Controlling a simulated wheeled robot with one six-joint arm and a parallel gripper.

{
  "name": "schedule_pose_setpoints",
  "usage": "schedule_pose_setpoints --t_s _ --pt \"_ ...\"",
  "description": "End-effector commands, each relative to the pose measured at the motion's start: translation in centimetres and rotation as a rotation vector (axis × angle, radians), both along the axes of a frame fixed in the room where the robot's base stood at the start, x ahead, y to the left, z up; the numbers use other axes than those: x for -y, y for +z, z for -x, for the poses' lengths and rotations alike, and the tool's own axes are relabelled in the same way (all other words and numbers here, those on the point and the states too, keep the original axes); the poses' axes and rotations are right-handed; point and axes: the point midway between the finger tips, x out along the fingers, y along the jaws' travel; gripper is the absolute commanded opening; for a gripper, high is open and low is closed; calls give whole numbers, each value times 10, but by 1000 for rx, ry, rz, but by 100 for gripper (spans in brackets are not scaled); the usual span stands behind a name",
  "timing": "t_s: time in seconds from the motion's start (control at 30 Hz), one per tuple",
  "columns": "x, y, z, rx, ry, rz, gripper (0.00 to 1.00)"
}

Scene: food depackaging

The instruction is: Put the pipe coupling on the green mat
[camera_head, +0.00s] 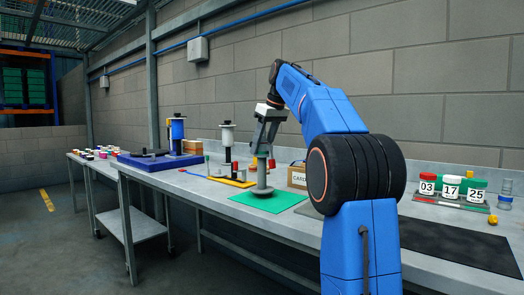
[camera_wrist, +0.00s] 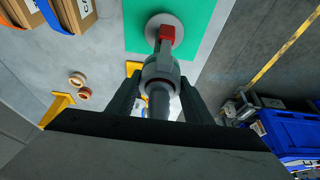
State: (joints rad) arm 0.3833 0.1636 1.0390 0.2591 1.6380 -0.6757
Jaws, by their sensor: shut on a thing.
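The pipe coupling appears to be the grey upright piece in my gripper (camera_head: 264,146), a round body with a collar, a small red part and a wide grey disc (camera_head: 261,190) at its lower end. In the wrist view, the grey body (camera_wrist: 160,72) is between my two dark fingers (camera_wrist: 158,105), which are shut on it. The red part and disc (camera_wrist: 157,22) show beyond it. The disc is over the green mat (camera_head: 284,202), near its far side in the head view. I cannot tell whether it touches the mat. The mat also shows in the wrist view (camera_wrist: 206,30).
A yellow-framed stand with a white-topped post (camera_head: 228,135) is left of the mat. A cardboard box (camera_head: 297,177) is behind the mat to the right. Numbered jars (camera_head: 450,187) stand at the right. The mat's near part is clear.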

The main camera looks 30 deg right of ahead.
Motion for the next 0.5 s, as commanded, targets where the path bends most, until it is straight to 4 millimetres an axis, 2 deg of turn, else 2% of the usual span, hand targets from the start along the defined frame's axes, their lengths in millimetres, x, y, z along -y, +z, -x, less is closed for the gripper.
schedule_pose_setpoints --t_s 0.17,0.5 --pt "0 -15 0 1 -1 -1 0" --pt "0 -16 0 1 0 1 0"
